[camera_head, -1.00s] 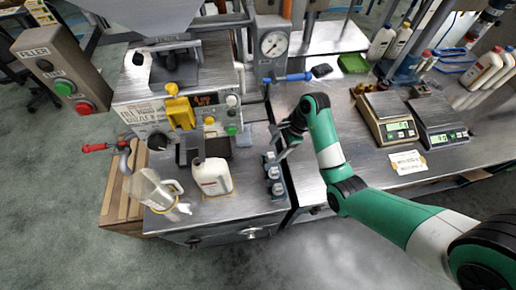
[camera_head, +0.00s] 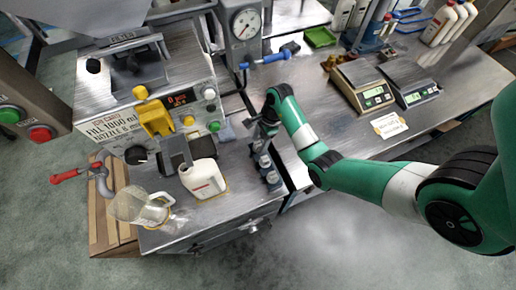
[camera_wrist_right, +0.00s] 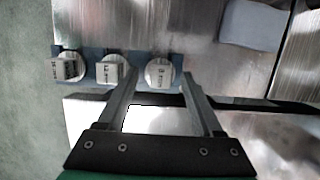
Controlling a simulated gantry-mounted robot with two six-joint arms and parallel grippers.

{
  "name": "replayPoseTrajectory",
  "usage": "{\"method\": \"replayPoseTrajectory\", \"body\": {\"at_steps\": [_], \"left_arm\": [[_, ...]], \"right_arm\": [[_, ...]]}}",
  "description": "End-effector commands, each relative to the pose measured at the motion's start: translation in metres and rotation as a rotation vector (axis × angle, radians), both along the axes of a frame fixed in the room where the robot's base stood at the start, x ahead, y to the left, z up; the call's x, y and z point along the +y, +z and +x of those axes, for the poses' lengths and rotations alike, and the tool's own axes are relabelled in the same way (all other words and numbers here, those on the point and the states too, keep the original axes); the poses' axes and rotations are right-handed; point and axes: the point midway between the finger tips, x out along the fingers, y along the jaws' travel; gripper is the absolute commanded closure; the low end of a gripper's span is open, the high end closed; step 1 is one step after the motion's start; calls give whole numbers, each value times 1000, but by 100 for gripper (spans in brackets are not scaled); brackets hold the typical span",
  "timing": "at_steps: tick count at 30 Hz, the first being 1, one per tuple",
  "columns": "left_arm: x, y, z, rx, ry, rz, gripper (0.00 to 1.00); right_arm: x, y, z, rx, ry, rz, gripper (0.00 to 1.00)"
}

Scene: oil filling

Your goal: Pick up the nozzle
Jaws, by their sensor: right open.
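Three nozzles stand in a row in a dark blue rack on the metal bench. They show as pale, labelled round tops in the right wrist view: a left one (camera_wrist_right: 68,66), a middle one (camera_wrist_right: 112,69) and a right one (camera_wrist_right: 160,73). The row also shows in the head view, with a near nozzle (camera_head: 272,178) and a middle nozzle (camera_head: 265,161). My right gripper (camera_wrist_right: 161,76) is open, its fingertips either side of the right nozzle in the wrist view. Contact cannot be told. In the head view my right gripper (camera_head: 257,137) is at the rack's far end. My left gripper is not in view.
The filling machine (camera_head: 105,110), with a yellow part (camera_head: 153,117) at its front, stands left of the rack. Two scales (camera_head: 362,85) are on the right bench.

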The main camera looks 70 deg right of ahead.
Motion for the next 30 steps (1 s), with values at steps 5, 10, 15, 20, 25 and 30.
{"method": "replayPoseTrajectory", "body": {"at_steps": [5, 10, 15, 20, 25, 30], "left_arm": [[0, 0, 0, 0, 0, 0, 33], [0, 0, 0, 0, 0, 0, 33], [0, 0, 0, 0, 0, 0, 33], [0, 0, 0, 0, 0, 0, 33], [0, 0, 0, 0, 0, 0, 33], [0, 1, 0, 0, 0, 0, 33]], "right_arm": [[0, -1, 0, 0, 0, 0, 32], [0, 0, 0, 0, 0, 0, 56], [0, 0, 0, 0, 0, 0, 86], [0, 0, 0, -1, 0, 1, 100], [0, 0, 0, -1, 0, 0, 100], [0, 2, 1, -1, 0, 0, 100]]}}
